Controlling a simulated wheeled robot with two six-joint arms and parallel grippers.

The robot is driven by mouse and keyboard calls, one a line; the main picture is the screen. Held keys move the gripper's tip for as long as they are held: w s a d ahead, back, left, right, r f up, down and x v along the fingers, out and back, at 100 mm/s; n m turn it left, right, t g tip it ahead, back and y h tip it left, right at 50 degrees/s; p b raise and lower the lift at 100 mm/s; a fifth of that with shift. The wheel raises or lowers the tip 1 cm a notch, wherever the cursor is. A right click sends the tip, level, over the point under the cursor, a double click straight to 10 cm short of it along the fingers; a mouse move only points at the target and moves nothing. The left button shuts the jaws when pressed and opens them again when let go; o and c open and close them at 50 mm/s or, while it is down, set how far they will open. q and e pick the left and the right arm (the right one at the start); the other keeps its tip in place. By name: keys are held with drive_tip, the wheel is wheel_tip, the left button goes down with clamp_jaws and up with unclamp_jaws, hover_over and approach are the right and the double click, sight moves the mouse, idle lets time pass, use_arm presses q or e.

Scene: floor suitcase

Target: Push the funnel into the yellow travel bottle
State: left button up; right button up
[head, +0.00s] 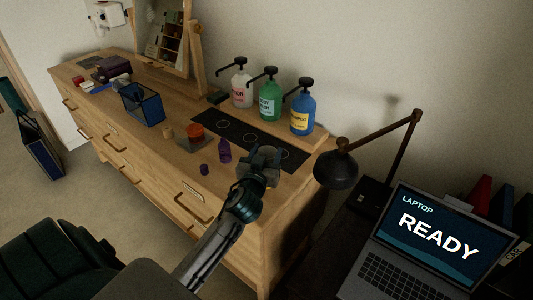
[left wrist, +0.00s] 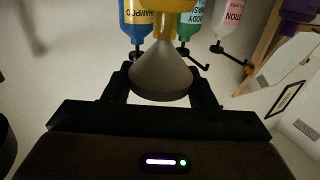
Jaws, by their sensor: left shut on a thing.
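My left gripper (head: 262,167) is over the right end of the dresser top, shut on a grey funnel. In the left wrist view, which looks upside down, the grey funnel (left wrist: 163,78) sits between my left fingers (left wrist: 163,92). Its narrow end meets the neck of the yellow travel bottle (left wrist: 158,20). How deep the spout sits in the neck cannot be told. In the head view only a bit of yellow of the travel bottle (head: 270,186) shows below the gripper. My right gripper is not in view.
A purple bottle (head: 224,151) and a purple cap (head: 204,169) stand left of the gripper. White, green and blue (head: 302,114) pump bottles stand behind. A red-orange jar (head: 195,131) and a blue open box (head: 142,104) are farther left. A lamp (head: 336,170) and laptop (head: 425,240) are right.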

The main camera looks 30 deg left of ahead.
use_arm(q)
drive_tip(key=o, duration=1)
